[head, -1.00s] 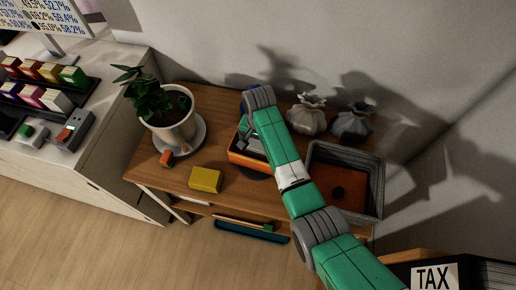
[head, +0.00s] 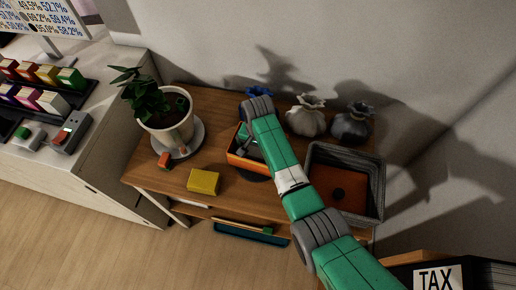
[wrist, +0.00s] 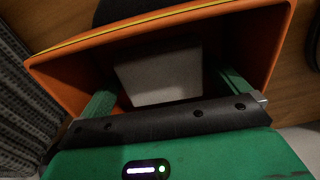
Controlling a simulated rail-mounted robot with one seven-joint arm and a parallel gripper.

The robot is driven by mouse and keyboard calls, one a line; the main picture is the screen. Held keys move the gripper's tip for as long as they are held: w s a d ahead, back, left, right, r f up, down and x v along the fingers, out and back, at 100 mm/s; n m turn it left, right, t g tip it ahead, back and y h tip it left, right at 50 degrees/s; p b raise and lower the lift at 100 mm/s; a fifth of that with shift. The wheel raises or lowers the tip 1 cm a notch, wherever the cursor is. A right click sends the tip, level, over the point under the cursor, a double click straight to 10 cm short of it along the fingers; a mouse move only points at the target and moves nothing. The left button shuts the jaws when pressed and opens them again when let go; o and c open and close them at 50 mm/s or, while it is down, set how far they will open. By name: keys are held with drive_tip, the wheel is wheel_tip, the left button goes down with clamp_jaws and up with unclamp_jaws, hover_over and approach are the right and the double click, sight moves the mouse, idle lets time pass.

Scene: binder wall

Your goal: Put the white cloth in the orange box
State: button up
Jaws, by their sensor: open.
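The orange box (head: 236,161) stands on the wooden table, partly hidden behind my arm in the head view. In the wrist view its orange wall (wrist: 60,72) surrounds a pale, flat-faced, squarish thing (wrist: 160,75), which looks like the white cloth, lying inside. My gripper (wrist: 166,88) is open, with its two green fingers reaching into the box, one on each side of the pale thing. I cannot tell whether the fingers touch it. In the head view the gripper is mostly hidden by my arm.
A grey bin (head: 375,170) stands right of the box. White (head: 306,117), grey (head: 353,124) and blue (head: 260,93) sacks stand behind. A yellow block (head: 203,181) and a potted plant (head: 165,115) are on the left.

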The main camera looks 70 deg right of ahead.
wheel_tip(320, 180, up, 12)
drive_tip(key=p, duration=0.2)
drive_tip(key=shift+f, duration=0.15)
idle(0.4)
